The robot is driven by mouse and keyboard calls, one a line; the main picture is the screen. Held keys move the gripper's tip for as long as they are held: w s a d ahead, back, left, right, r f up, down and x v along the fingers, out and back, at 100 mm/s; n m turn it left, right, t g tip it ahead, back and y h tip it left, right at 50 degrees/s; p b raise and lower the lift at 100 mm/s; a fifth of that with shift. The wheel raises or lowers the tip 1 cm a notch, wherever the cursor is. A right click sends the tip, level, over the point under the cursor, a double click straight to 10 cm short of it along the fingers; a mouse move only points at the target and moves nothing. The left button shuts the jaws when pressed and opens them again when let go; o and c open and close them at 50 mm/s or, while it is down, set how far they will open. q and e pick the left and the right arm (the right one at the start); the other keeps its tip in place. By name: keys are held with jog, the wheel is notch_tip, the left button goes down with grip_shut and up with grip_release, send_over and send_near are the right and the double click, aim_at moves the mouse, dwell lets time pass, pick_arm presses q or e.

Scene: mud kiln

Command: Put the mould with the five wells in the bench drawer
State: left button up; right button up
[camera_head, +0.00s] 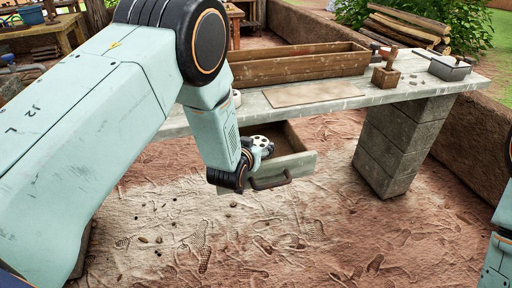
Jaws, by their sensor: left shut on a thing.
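My left gripper (250,154) is shut on a small round pale mould (263,141) with dark wells in its face. The wells are too small to count surely. The gripper holds the mould at the left part of the open bench drawer (296,166), near or over its opening. I cannot tell whether the mould touches the drawer floor. The drawer is pulled out from under the bench top, with a dark handle on its front. My left arm hides the drawer's left side. My right gripper is not in view; only part of my right arm shows at the right edge.
The grey bench (415,90) carries a long wooden trough (300,68), a flat brown board (315,93), a small wooden block box (385,77) and a metal tray (449,68). A pale item (236,98) is partly hidden behind my arm. A block pillar (397,145) stands right of the drawer.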

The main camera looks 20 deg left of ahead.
pick_arm(q)
jog(key=shift+w+d+r, duration=0.1)
jog(key=shift+w+r, duration=0.05)
jog(key=shift+d, duration=0.1)
jog(key=shift+f, duration=0.55)
jog(key=shift+b, duration=0.35)
jog(key=shift+s, duration=0.25)
jog(key=o, duration=1)
jog(key=shift+c, duration=0.2)
jog(key=o, duration=0.4)
jog(key=shift+s+f, duration=0.1)
jog(key=shift+f, duration=0.1)
jog(key=shift+r, duration=0.1)
